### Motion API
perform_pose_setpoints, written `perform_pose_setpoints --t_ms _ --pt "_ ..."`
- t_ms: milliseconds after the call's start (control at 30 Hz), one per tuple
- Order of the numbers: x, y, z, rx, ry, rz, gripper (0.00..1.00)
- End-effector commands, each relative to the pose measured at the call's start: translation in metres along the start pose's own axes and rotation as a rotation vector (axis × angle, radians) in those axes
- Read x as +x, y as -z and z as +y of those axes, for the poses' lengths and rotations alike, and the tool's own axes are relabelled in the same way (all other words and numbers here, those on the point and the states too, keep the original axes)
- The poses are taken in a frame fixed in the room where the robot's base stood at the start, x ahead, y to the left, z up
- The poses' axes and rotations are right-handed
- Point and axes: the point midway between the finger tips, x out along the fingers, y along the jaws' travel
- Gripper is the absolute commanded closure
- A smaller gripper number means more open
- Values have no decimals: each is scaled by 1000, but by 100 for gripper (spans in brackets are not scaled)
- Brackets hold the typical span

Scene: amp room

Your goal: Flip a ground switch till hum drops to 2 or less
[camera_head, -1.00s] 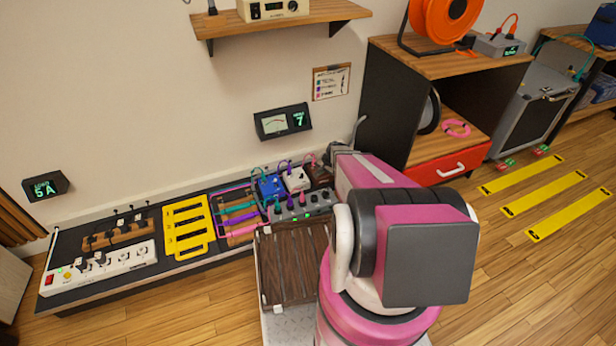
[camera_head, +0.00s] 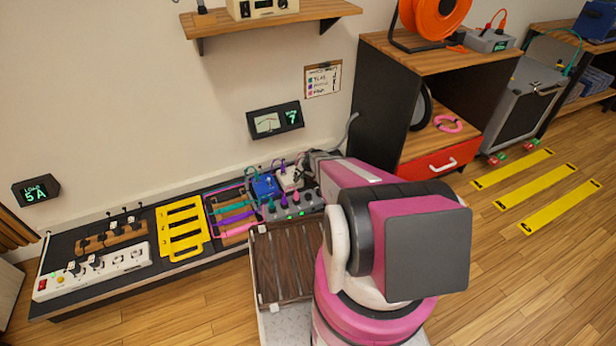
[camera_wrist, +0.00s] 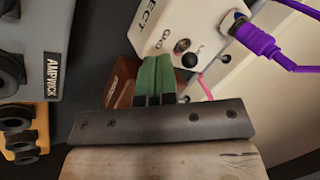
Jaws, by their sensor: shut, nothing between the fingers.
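A white box (camera_wrist: 185,35) lettered "GND" and "LI…" carries a small black-tipped switch (camera_wrist: 190,60) in the wrist view. The rest of the lettering is partly hidden. My gripper (camera_wrist: 157,72) is shut and empty, its green fingertips beside the box's edge, just left of the switch. I cannot tell whether they touch the box. The white box also shows in the head view (camera_head: 289,178) on the pedal board, with my gripper (camera_head: 313,162) close to its right. The hum meter (camera_head: 275,120) on the wall reads 7.
A purple plug (camera_wrist: 245,32) and cable stick out of the white box. A brown box (camera_wrist: 122,85) lies beside my fingers. A blue pedal (camera_head: 265,186), cables and a grey mixer (camera_head: 292,204) crowd the board. A wall display (camera_head: 37,190) reads 5A.

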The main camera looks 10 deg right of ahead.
Motion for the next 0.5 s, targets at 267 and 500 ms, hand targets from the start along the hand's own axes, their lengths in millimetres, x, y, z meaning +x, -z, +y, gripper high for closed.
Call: perform_pose_setpoints --t_ms 267,500 --pt "2 2 -8 0 0 0 100" --pt "2 2 -9 1 -3 -3 100"
